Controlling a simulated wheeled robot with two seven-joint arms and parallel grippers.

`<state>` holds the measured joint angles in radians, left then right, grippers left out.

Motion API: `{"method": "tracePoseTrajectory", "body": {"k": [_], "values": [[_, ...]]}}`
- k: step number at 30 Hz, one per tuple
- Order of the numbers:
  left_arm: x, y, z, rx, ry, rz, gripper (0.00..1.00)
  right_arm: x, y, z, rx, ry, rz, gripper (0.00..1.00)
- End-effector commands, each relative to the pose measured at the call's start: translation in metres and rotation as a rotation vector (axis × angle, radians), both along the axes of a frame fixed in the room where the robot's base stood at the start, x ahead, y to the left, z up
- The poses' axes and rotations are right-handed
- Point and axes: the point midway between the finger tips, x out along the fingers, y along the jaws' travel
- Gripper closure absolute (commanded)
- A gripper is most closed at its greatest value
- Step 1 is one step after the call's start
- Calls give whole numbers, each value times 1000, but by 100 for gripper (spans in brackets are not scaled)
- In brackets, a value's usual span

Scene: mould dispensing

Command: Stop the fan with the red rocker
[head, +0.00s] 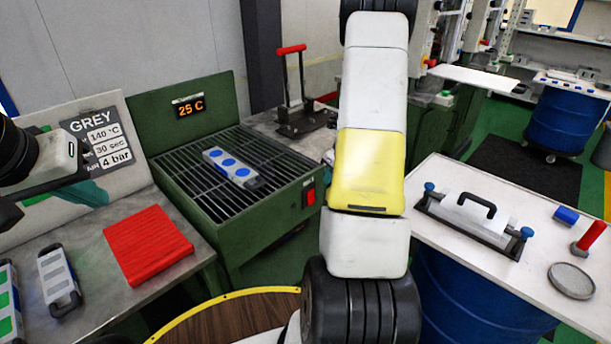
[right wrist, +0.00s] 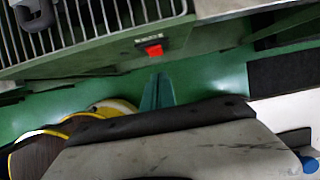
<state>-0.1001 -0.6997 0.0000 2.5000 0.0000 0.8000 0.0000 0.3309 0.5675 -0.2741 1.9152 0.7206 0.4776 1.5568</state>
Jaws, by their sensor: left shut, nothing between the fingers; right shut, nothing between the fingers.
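The red rocker (head: 309,197) sits on the front right of the green fan bench (head: 240,240), below its grille. In the right wrist view the rocker (right wrist: 154,50) shows on the green panel beside a small label. My right gripper (right wrist: 157,92) has its teal fingers shut and empty, a little below the rocker in that picture; I see a gap between them in the picture but cannot tell the depth. In the head view my right arm hides that gripper. My left gripper (head: 90,193) is shut and empty at the left, in front of the GREY sign, far from the rocker.
A mould with blue discs (head: 232,168) lies on the grille; the display (head: 189,106) reads 25 C. A white table (head: 540,225) with a handled plate stands at the right.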

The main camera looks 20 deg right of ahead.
Motion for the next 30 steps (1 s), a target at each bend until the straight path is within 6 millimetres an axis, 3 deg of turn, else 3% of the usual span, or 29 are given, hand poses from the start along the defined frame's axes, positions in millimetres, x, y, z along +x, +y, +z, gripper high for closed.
{"method": "tracePoseTrajectory", "body": {"k": [3,7,25,28,30], "values": [[0,0,0,0,0,0,100,-2,0,19,0,-1,2,100],[0,0,0,0,0,0,100,-3,-1,31,0,-1,0,100],[0,0,0,0,0,0,100,-4,0,36,0,-1,6,100],[0,0,0,0,0,0,100,-4,10,51,-15,-23,75,100],[0,0,0,0,0,0,100,-6,27,72,-40,-58,187,100]]}}
